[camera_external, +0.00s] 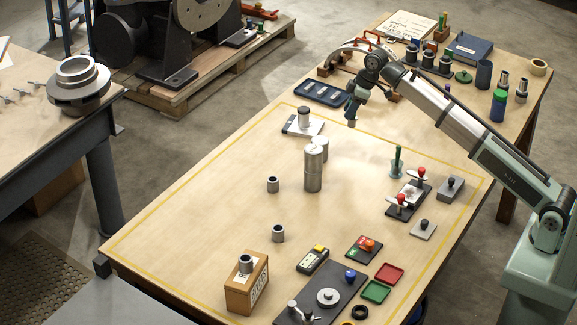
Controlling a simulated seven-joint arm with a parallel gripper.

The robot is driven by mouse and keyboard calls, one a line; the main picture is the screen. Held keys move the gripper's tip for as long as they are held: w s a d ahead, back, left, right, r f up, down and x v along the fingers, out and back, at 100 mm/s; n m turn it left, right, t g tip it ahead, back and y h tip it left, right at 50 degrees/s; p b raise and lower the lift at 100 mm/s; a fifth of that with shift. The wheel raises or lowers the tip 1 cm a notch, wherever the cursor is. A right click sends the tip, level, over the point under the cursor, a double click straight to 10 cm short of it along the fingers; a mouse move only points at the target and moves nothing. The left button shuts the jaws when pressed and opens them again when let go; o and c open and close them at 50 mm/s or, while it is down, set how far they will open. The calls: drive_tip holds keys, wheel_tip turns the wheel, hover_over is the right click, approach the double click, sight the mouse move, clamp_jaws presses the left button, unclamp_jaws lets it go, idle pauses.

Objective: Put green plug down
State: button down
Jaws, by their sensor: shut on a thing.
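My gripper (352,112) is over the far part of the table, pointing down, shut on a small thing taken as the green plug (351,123). Only a short grey end shows below the fingers, clear of the tabletop; the rest is hidden by the fingers, and I see no clear green on it. A separate green-handled piece (398,158) stands upright in a pale cup to the right of and nearer than my gripper.
Red-knobbed clamps (408,194) are at the right. The yellow-lined area (215,205) is largely bare at the left.

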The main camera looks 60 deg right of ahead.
drive_tip(key=s, duration=0.1)
drive_tip(key=s+f, duration=0.1)
drive_tip(key=shift+s+a+n, duration=0.25)
drive_tip(key=shift+s+n, duration=0.05)
drive_tip(key=shift+n, duration=0.1)
drive_tip(key=shift+n+g+y, duration=0.4)
drive_tip(key=shift+n, duration=0.5)
drive_tip(key=shift+s+a+f, duration=0.1)
drive_tip(key=shift+f, duration=2.4)
drive_tip(key=shift+s+a+f, duration=0.1)
drive_tip(key=shift+f, duration=2.4)
drive_tip(key=c, duration=0.8)
unclamp_jaws()
drive_tip(key=shift+f, duration=0.1)
drive_tip(key=v, duration=1.2)
